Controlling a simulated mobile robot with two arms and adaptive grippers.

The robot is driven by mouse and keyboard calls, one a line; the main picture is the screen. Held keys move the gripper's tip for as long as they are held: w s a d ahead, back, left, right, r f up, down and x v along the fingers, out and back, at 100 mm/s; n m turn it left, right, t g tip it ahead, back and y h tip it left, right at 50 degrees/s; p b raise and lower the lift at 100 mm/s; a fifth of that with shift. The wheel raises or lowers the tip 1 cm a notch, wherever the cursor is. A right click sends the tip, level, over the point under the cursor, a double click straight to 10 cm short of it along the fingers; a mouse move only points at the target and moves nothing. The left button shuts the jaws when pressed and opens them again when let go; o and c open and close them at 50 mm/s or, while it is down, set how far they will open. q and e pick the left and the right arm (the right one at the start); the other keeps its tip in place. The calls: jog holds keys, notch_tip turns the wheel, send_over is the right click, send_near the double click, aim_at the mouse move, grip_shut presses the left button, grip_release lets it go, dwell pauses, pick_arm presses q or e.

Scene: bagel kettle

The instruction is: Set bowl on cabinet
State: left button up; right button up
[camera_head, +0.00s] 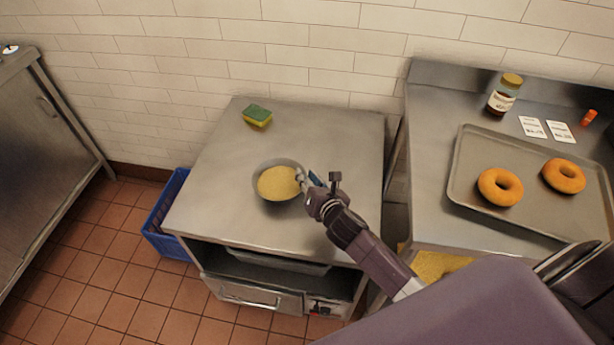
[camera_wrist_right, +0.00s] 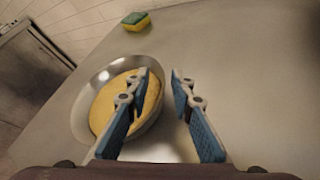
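A metal bowl (camera_head: 264,166) filled with something yellow stands upright on the steel cabinet (camera_head: 225,216), near the middle of its top. My right gripper (camera_head: 308,180) is at the bowl's right rim. In the right wrist view, the bowl (camera_wrist_right: 95,90) is at the left and the right gripper (camera_wrist_right: 160,82) is open. One blue-padded finger is over the bowl's inside and the other is outside, with the rim between them. I cannot tell whether either finger touches the bowl. My left gripper is not in view.
A green and yellow sponge (camera_head: 257,115) lies at the back of the cabinet top. A blue crate (camera_head: 164,222) is on the floor at the left. On the right counter are a tray (camera_head: 468,158) with two bagels and a jar (camera_head: 504,94). Clear room surrounds the bowl.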

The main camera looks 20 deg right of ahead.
jog(key=shift+r, duration=0.1)
jog(key=v, duration=1.2)
